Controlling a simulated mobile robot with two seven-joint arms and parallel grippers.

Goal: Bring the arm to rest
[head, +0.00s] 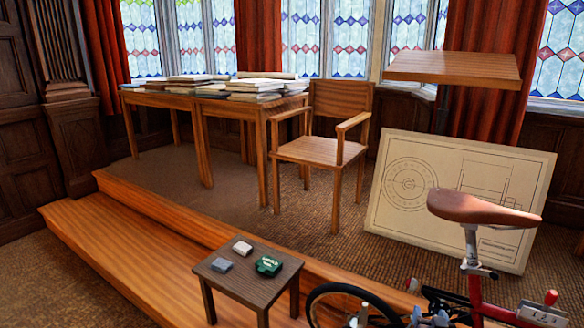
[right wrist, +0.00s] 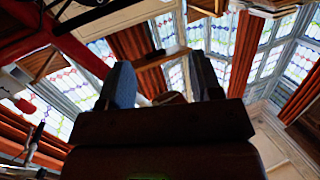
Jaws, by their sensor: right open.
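My right gripper (right wrist: 160,64) shows from behind in the right wrist view. Its two dark fingers stand well apart, with nothing held between them. They point up toward the tall windows and red curtains. In the head view I cannot clearly tell the right gripper from the dark and grey parts at the bottom edge, by the bicycle. My left gripper is in neither view.
A bicycle with a brown saddle (head: 484,207) stands at the lower right. A small table (head: 238,287) beside it bears a green item (head: 268,265) and two small blocks. A chair (head: 322,150), a book-laden desk (head: 262,118) and a leaning drawing board (head: 400,222) stand behind.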

